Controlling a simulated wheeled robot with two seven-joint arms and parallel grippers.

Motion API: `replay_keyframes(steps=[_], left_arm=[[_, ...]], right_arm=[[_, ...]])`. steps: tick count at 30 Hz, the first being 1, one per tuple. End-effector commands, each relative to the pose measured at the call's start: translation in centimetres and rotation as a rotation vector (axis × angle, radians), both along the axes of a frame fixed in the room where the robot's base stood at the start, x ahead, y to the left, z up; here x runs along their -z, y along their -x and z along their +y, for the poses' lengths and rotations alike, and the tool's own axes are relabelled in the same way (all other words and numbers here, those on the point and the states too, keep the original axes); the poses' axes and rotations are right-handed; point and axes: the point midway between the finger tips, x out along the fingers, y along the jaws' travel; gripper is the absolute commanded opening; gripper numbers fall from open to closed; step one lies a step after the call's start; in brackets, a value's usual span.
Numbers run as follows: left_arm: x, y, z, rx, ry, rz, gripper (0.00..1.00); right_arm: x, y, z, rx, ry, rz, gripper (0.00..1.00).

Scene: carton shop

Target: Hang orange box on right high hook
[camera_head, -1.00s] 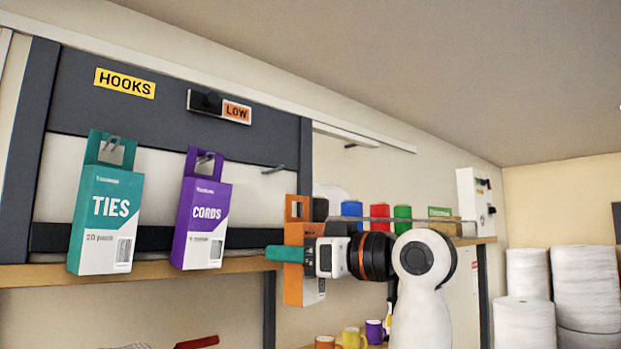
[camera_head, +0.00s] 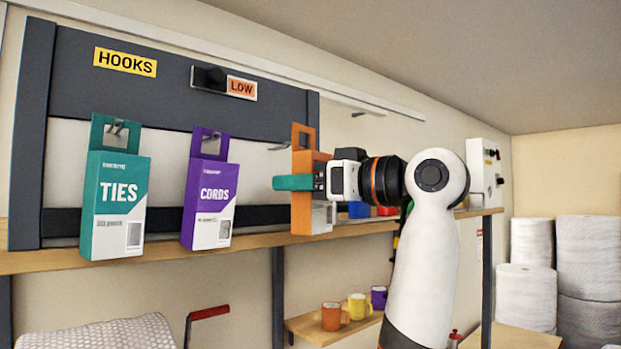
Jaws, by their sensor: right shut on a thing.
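The orange box (camera_head: 300,218) is upright, with a hang tab and its hole at the top. My right gripper (camera_head: 303,183) is shut on its upper body from the right, one teal fingertip across its front. A bare hook (camera_head: 279,147) shows on the rack just left of the tab, at about hole height. I cannot tell the depth gap, and the box appears off the hook. A dark peg (camera_head: 358,114) sticks out right of the rack. My left gripper is not in view.
The teal TIES box (camera_head: 117,195) and purple CORDS box (camera_head: 209,195) hang on hooks to the left. The wooden shelf (camera_head: 160,252) runs below. Mugs (camera_head: 357,306) stand on a lower shelf. A white control box (camera_head: 487,170) is at the right.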

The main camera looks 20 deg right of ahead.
Motion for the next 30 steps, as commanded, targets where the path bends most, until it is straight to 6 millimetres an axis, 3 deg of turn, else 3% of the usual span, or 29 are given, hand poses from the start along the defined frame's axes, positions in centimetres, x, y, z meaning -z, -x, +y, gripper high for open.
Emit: replay_keyframes(steps=[30], left_arm=[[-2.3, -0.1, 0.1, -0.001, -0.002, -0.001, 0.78]], right_arm=[[0.7, -5.7, 2.0, 0.001, 0.000, 0.000, 0.23]])
